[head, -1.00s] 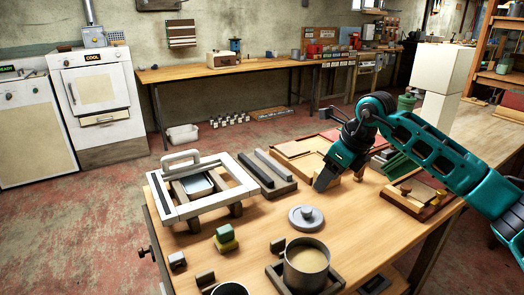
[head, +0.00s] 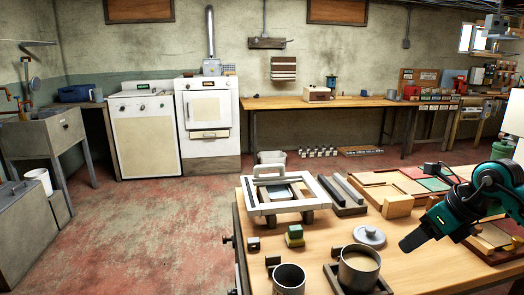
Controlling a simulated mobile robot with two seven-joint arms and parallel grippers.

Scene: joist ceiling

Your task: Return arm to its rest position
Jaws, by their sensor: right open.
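My right arm (head: 490,190), teal and black, comes in from the right edge over the workbench (head: 320,250). Its right gripper (head: 412,239) points down and to the left, just right of a grey round lid (head: 369,237). It is open, with nothing seen between its fingers; they overlap from this angle. A pale wooden block (head: 397,206) stands behind the gripper, apart from it in the picture. My left gripper is not in view.
Shallow wooden trays (head: 372,188) lie behind. The red floor at left is mostly clear.

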